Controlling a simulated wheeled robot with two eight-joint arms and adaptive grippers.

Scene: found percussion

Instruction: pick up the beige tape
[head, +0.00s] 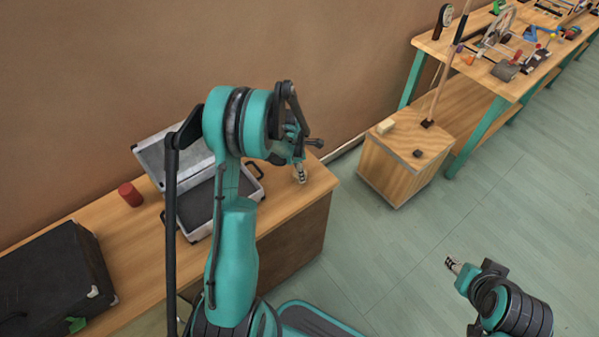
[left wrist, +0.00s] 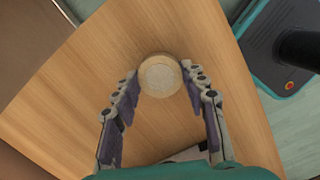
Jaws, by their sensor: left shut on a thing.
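The beige tape (left wrist: 160,75) is a round roll with a pale centre, seen in the left wrist view at the corner end of a wooden bench top. My left gripper (left wrist: 160,76) is shut on it, with one finger against each side. In the head view my left gripper (head: 300,174) is at the right end of the bench, and I cannot make out the tape there. Whether the tape still touches the wood is not clear. My right gripper (head: 453,264) is over the floor at the lower right, away from the bench; its jaws are too small to read.
On the bench (head: 285,205) are an open metal case (head: 250,203), a red cylinder (head: 131,194) and a black case (head: 55,280). A wooden box (head: 395,165) with small items stands to the right. A cluttered workbench (head: 480,70) is beyond. The floor between is clear.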

